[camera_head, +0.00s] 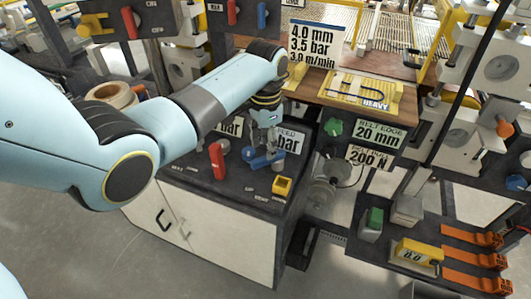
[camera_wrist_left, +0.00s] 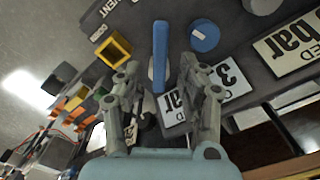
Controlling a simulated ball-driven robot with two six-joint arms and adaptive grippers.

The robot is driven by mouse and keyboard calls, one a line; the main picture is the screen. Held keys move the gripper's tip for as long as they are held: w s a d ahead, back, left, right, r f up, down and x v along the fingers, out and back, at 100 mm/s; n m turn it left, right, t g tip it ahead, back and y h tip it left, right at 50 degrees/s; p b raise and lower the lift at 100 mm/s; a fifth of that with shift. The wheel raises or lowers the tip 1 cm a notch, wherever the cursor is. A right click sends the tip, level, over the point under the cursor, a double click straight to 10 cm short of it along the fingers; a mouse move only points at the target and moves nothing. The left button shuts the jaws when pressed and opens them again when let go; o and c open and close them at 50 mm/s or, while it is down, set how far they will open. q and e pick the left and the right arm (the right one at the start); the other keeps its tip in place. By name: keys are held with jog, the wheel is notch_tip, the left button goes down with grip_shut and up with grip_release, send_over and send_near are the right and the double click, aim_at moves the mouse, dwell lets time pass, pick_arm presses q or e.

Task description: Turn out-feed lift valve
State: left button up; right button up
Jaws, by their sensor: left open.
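A blue lever valve (camera_head: 267,161) stands on the dark console top in the head view, beside a sign ending in "FEED" and "bar" (camera_head: 291,139). Its first word is hidden, so I cannot read whether it says out-feed. My left gripper (camera_head: 264,142) points down just above the blue lever and partly hides it. In the left wrist view the long blue handle (camera_wrist_left: 160,50) lies between the two spread fingers of the gripper (camera_wrist_left: 160,75), with gaps on both sides. The gripper is open and holds nothing. My right gripper is not in view.
A red lever (camera_head: 217,161) stands left of the blue one. A round blue knob (camera_wrist_left: 204,35) is close to the handle. A yellow square block (camera_head: 282,186) sits near the console's front edge.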

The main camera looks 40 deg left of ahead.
pick_arm(q)
jog(key=shift+f, duration=1.85)
grip_shut()
